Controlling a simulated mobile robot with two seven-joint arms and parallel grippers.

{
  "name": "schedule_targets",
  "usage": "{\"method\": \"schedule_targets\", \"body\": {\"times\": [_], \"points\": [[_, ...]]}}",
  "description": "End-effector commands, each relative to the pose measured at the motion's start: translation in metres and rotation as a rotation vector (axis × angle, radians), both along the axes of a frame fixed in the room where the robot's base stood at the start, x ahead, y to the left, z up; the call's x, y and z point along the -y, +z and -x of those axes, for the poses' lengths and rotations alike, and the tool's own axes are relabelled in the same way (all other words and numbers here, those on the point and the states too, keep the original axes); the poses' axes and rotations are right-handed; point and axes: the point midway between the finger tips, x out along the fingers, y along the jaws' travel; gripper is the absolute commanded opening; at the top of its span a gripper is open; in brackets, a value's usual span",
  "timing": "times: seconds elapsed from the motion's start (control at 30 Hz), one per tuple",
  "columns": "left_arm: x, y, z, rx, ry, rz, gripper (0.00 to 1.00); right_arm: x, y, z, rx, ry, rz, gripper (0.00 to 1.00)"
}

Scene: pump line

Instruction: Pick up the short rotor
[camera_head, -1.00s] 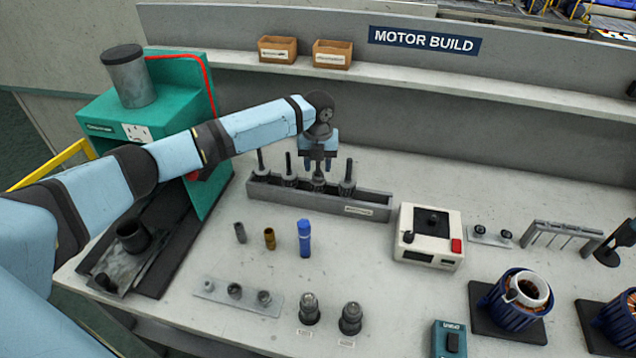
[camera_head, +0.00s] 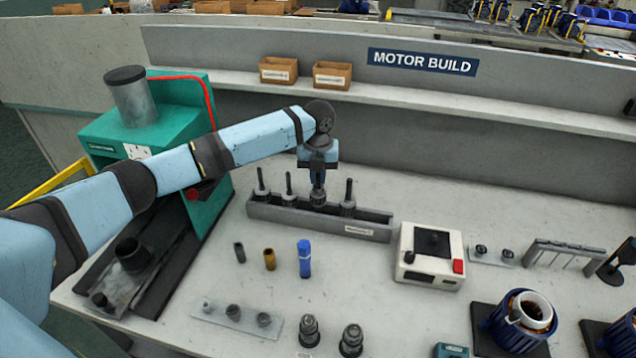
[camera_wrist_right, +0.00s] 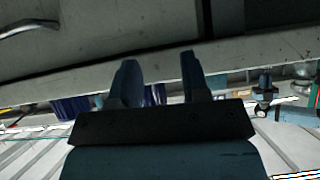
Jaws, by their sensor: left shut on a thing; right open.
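Several dark rotors with upright shafts stand in a long grey rack at the back middle of the bench. My left gripper (camera_head: 318,186) points straight down over the rack and is shut on the top of one rotor (camera_head: 318,198), the third from the left. That rotor is still seated in the rack (camera_head: 372,233), and its shaft is hidden by the fingers, so I cannot tell its length. The other rotors (camera_head: 348,200) stand on both sides, close to the fingers. My right gripper (camera_wrist_right: 158,78) shows in the right wrist view, open and empty.
A white boxed device (camera_head: 430,255) stands right of the rack. A blue cylinder (camera_head: 305,258), small sleeves and a plate of parts lie in front. A teal press (camera_head: 150,140) stands at left, beneath my left arm.

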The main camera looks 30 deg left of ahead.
Motion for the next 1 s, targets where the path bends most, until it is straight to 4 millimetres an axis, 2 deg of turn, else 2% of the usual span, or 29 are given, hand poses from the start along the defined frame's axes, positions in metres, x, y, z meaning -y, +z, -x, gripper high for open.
{"method": "schedule_targets", "body": {"times": [0.4,0.6,0.8,1.0], "points": [[0.0,0.1,-0.001,0.006,-0.001,0.001,0.0,0.0,-0.001,0.0,-0.001,0.0,0.0,0.43],[0.001,0.14,-0.001,0.005,-0.001,0.002,0.0,0.0,-0.001,0.0,-0.001,-0.001,-0.001,0.43],[0.001,0.165,-0.001,0.004,0.0,0.001,0.0,0.0,-0.001,0.0,-0.001,-0.001,-0.001,0.43],[0.0,0.175,-0.001,0.002,0.0,0.001,0.0,0.0,-0.001,0.0,-0.001,-0.001,-0.001,0.43]]}}
